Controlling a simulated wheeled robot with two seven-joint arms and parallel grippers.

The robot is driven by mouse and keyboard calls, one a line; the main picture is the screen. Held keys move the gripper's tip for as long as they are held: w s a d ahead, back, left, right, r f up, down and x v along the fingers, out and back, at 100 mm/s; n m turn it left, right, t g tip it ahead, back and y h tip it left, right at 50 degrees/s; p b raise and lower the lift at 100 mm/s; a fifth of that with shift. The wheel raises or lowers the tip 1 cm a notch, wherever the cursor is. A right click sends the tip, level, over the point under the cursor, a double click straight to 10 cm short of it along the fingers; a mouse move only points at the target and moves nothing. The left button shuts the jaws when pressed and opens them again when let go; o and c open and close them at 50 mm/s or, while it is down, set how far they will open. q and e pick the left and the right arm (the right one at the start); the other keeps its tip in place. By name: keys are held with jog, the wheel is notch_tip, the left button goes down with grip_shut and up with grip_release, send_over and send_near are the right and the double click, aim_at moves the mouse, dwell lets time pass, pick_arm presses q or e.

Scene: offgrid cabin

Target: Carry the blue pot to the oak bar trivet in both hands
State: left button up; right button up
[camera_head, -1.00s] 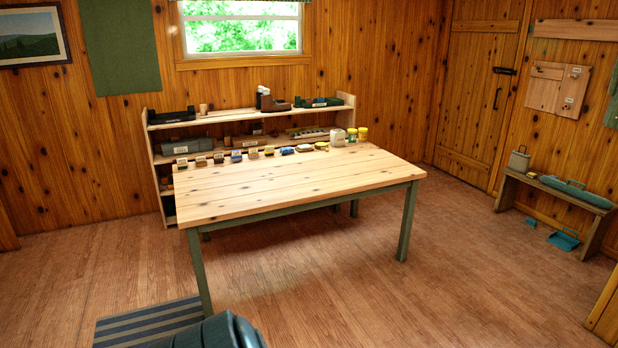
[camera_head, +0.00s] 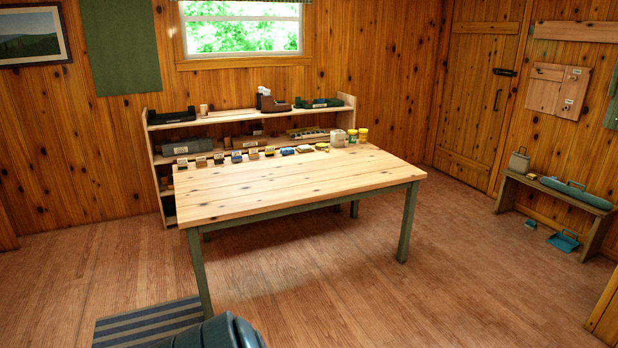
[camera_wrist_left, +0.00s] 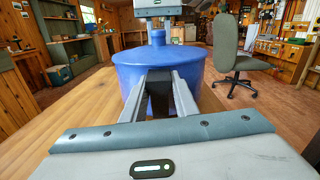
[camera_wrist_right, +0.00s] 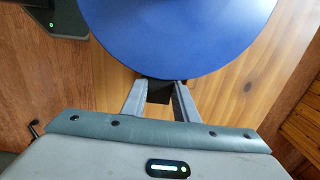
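The blue pot (camera_wrist_left: 130,75) fills the middle of the left wrist view, with a blue knob (camera_wrist_left: 158,37) on top. In the right wrist view the pot (camera_wrist_right: 180,35) shows from above as a round blue shape. My left gripper (camera_wrist_left: 160,78) is at the pot's near side, its fingers closed on a dark part that looks like a handle. My right gripper (camera_wrist_right: 159,88) is at the pot's edge, closed on a similar dark part. Whether the pot touches the wood below is unclear. Neither pot nor grippers show in the head view. I cannot make out the oak bar trivet.
A wooden table (camera_head: 290,185) with green legs has a clear front and small items along its back edge. A shelf (camera_head: 220,122) stands behind it. A bench (camera_head: 555,195) is at the right and a striped mat (camera_head: 140,322) at lower left. An office chair (camera_wrist_left: 232,60) stands beyond the pot.

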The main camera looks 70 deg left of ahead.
pick_arm(q)
jog(key=o, duration=0.4)
jog(key=shift+s+d+f, duration=0.15)
jog(key=shift+f, duration=0.2)
pick_arm(e)
jog(key=o, duration=0.4)
jog(key=shift+s+a+f, duration=0.2)
jog(key=shift+a+f, duration=0.1)
pick_arm(q)
jog(key=shift+w, duration=0.2)
pick_arm(e)
jog(key=shift+w+d, duration=0.15)
jog(key=shift+w, duration=0.1)
pick_arm(q)
jog(key=o, duration=0.6)
jog(key=shift+r, duration=0.15)
pick_arm(e)
jog(key=shift+d+r, duration=0.1)
jog(key=shift+r, duration=0.05)
jog(key=o, duration=0.6)
pick_arm(q)
jog(key=shift+c, duration=0.8)
jog(key=c, duration=0.6)
pick_arm(e)
jog(key=shift+c, duration=0.4)
